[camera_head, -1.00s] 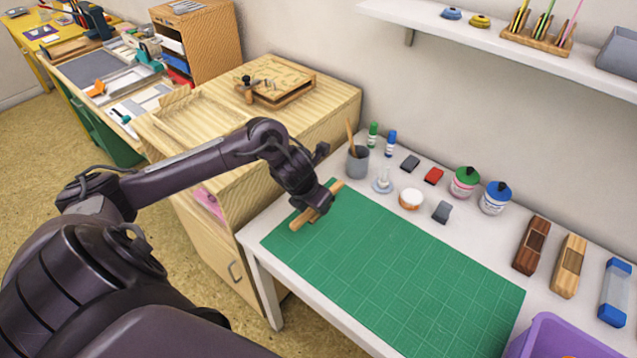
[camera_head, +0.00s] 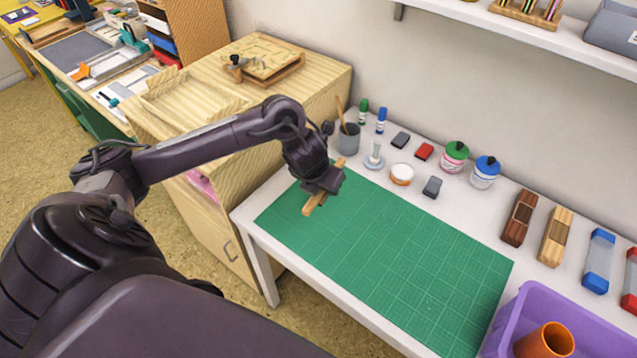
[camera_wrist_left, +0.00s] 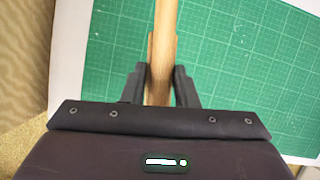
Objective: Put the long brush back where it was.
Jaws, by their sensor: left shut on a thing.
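My left gripper (camera_head: 322,193) is over the far left part of the green cutting mat (camera_head: 400,260). It is shut on a long pale wooden piece, which I take to be the long brush (camera_head: 312,204). In the left wrist view the brush (camera_wrist_left: 165,35) runs straight out between the two fingers (camera_wrist_left: 160,88). A wider wooden part shows beside it there. No bristles show, and I cannot tell whether the brush touches the mat. A grey cup (camera_head: 348,140) with a thin wooden handle in it stands just behind the gripper. My right gripper is not in view.
Behind the mat stand a green marker (camera_head: 363,111), a white round tub (camera_head: 401,174), paint jars (camera_head: 484,174) and small blocks. A purple bin (camera_head: 600,330) with an orange cup (camera_head: 545,342) is at the lower right. A wooden cabinet (camera_head: 290,115) is on the left. Most of the mat is clear.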

